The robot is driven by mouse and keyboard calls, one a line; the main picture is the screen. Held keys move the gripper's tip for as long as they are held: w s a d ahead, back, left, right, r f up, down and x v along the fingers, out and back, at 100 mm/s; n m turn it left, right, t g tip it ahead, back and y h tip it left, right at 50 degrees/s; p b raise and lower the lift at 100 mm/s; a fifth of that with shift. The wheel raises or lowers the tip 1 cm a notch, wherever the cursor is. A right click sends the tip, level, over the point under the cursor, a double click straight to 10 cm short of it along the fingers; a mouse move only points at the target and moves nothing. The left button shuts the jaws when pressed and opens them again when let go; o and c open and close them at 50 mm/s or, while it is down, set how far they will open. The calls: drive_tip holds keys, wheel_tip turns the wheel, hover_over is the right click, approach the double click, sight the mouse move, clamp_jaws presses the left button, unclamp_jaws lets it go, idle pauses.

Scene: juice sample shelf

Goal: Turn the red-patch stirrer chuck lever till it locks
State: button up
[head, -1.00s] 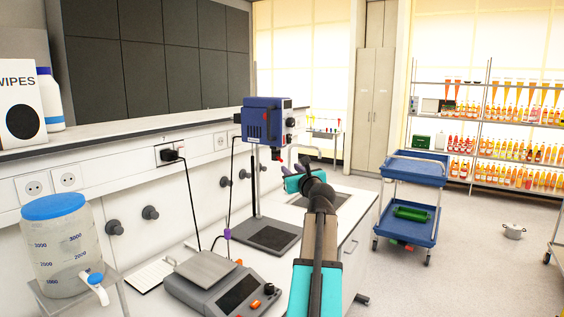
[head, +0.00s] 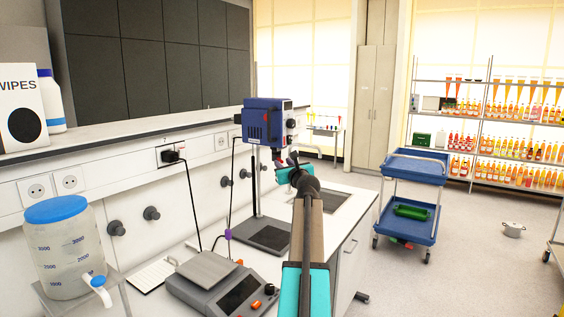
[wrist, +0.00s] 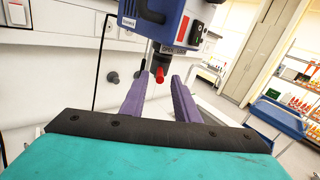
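The overhead stirrer (head: 263,122) is a blue box on an upright stand on the bench. Its dark chuck (wrist: 174,50) hangs below the box in the wrist view, with a red-tipped lever (wrist: 160,74) pointing down and toward me. My gripper (wrist: 165,80) is open, its two purple fingers standing apart. In the picture the red lever tip lies between the fingers, nearer the left one. I cannot tell whether the fingers reach the lever in depth; no contact shows. In the head view my gripper (head: 287,160) is just below and right of the stirrer, and my wrist hides the lever.
The stirrer's dark base plate (head: 268,238) stands on the bench. A grey hotplate (head: 222,285) and a water jug with a blue lid (head: 62,245) stand nearer. A black cable (head: 191,205) hangs from the wall socket. A blue trolley (head: 412,200) stands on the floor to the right.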

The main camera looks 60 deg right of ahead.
sight(282, 162)
drive_tip(key=shift+p+x, duration=0.3)
drive_tip(key=shift+x, duration=1.25)
clamp_jaws()
